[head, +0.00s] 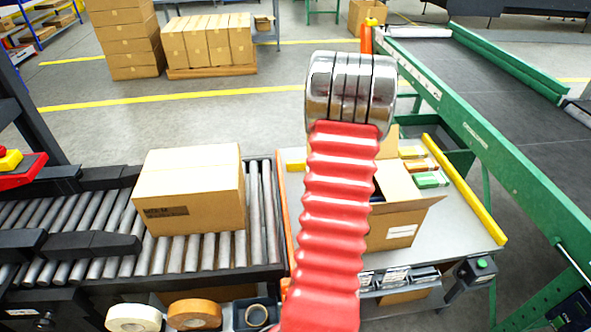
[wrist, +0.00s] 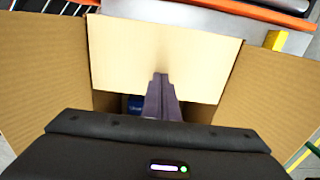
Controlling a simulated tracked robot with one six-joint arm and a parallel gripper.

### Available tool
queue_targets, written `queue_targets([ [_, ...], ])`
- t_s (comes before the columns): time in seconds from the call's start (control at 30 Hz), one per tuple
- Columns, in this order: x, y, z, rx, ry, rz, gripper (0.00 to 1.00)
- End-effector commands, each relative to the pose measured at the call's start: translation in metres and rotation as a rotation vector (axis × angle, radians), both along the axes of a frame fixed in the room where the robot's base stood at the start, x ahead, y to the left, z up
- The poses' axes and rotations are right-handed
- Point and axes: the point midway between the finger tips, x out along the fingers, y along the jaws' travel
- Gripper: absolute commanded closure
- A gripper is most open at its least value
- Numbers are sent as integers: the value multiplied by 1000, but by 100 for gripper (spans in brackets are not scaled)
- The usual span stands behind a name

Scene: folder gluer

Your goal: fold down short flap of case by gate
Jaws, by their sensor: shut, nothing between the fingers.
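The open case (head: 390,232) stands on the metal table, partly hidden behind my red-sleeved arm in the head view. In the wrist view, a pale short flap (wrist: 160,50) spans the far side of the opening, and corrugated long flaps stand out at left (wrist: 42,80) and right (wrist: 270,95). My gripper (wrist: 162,80) is shut and empty, with its dark fingers over the opening and their tips overlapping the lower part of the short flap. I cannot tell whether they touch it. Something blue (wrist: 135,104) shows inside the case. The fingers are hidden in the head view.
A closed carton (head: 190,195) sits on the roller conveyor (head: 90,235) at left. A yellow bar (head: 466,190) runs along the table's right side, beside a green-framed belt conveyor (head: 500,90). Small coloured boxes (head: 430,180) lie behind the case. Tape rolls (head: 195,314) are in front.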

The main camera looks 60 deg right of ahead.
Motion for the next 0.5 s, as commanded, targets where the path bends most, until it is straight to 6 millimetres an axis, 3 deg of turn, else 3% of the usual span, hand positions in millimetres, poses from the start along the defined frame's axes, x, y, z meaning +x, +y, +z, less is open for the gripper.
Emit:
queue_targets([
  [0.17,0,0,3,-1,-1,0,100],
  [0.5,0,-1,30,-2,-1,0,100],
])
